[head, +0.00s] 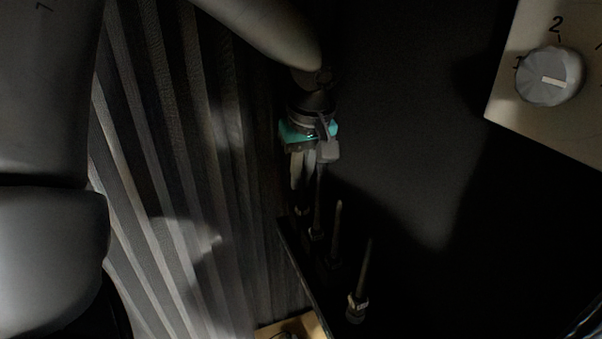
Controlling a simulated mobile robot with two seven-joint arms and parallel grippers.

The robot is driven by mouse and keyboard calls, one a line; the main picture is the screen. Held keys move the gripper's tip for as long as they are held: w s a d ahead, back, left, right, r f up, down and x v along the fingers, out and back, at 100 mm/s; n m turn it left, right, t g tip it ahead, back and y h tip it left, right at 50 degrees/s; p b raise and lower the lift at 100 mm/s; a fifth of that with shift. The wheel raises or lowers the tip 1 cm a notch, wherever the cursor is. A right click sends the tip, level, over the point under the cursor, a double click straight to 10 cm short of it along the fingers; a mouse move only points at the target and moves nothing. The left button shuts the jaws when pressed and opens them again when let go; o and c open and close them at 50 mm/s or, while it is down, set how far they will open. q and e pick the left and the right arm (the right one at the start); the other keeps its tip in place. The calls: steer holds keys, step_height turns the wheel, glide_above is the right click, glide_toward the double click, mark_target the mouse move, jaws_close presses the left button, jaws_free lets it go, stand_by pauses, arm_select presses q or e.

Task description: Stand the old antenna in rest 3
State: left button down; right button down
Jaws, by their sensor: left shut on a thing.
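My left gripper (308,165), with a teal band above its fingers, points down at the top middle of the head view. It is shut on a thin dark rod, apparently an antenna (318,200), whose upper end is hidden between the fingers. Its lower end is too dark to tell whether it touches a rest. Other thin upright antennas stand in a line toward the viewer, one (337,220) close by and one (364,270) nearest with a pale tag low down. The rest numbers cannot be read. My right gripper is not in view.
A ribbed grey wall or curtain (180,170) runs along the left. A dark narrow edge (305,280) borders the antenna row, with a tan surface (310,325) at the bottom. A pale panel with a numbered knob (550,76) is at upper right. Much is in deep shadow.

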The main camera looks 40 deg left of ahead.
arm_select(q)
steer(key=shift+s, duration=0.1)
steer(key=shift+f, duration=0.15)
steer(key=c, duration=1)
jaws_free()
steer(key=shift+o, duration=0.2)
steer(key=shift+r, duration=0.25)
steer(key=v, duration=1.2)
